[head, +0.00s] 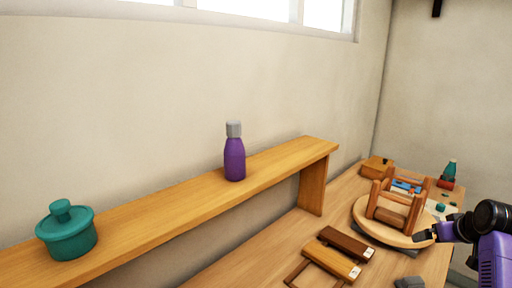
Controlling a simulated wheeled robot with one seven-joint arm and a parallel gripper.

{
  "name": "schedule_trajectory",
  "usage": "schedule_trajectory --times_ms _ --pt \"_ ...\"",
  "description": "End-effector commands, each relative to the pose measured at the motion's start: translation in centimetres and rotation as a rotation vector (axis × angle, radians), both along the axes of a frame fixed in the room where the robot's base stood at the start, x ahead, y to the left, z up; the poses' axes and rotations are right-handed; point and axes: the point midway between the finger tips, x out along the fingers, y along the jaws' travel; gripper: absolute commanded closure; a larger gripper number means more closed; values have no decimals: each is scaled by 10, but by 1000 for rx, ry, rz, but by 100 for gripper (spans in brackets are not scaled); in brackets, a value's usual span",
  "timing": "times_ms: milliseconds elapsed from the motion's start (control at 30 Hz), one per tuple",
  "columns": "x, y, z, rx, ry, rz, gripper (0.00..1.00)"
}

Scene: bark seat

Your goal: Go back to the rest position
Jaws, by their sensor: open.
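My gripper (428,235) is at the right edge of the head view, on the end of my purple and black arm. It is open, with no object visible between its fingers. It is close to the right rim of a round wooden board (367,224). A small wooden stool frame (397,206) lies on that board. Whether my fingers touch the board cannot be told from this view.
A raised wooden shelf (170,209) holds a purple bottle (234,160) and a teal lidded pot (67,235). On the workbench (262,250) below are a dark wood piece (346,243), a lighter one (331,261), a wooden box (376,167) and a teal bottle (449,171).

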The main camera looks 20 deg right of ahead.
Motion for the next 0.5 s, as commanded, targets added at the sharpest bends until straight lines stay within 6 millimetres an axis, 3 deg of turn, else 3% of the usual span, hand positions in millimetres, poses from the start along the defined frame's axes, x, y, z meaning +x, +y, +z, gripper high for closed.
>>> schedule_trajectory --times_ms 133,267,500 --pt "11 3 5 -114 -156 -53 2" --pt "19 31 -1 -194 -288 -69 2" --pt "15 120 -21 -286 -500 -48 2"
